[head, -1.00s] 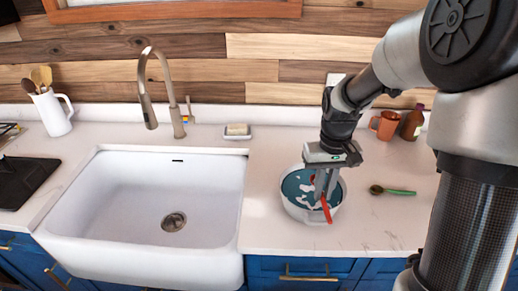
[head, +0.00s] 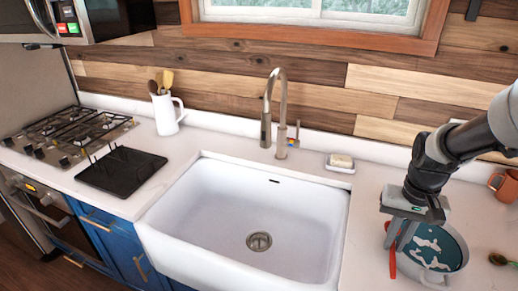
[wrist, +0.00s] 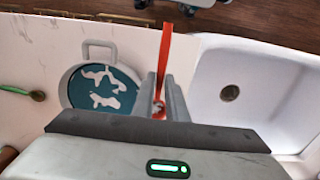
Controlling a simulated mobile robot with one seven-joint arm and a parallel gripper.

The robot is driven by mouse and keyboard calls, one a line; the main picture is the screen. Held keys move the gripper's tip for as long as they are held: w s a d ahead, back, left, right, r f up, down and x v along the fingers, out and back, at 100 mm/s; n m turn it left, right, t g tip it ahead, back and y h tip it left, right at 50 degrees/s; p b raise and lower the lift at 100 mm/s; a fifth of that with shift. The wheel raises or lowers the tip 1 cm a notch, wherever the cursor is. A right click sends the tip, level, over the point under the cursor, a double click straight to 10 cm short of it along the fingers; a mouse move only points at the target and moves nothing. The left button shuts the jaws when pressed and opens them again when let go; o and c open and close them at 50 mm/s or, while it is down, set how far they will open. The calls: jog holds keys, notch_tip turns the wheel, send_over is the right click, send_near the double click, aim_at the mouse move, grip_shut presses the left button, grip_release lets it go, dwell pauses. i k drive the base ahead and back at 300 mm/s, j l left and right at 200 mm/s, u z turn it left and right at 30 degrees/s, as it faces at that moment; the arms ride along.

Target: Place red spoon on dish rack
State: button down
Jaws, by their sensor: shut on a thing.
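The red spoon (head: 392,263) is in my gripper (head: 398,240), and its handle points down in the head view. In the wrist view the red spoon (wrist: 165,55) stands between the two shut fingers (wrist: 163,88). The gripper is above the counter at the left rim of the teal-lined pan (head: 459,262), to the right of the sink. The black dish rack (head: 122,172), low with a few thin prongs, lies on the counter left of the sink. It looks empty. The spoon's far end is partly hidden by the fingers.
The white sink (head: 220,215) and tall faucet (head: 268,115) stand between my gripper and the rack. A white pitcher with utensils (head: 165,115) is behind the rack. A soap dish (head: 340,167), an orange mug (head: 505,187) and a green-handled spoon (head: 498,259) are nearby.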

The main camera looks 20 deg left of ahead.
aim_at(127, 176)
jog(key=j, duration=4.75)
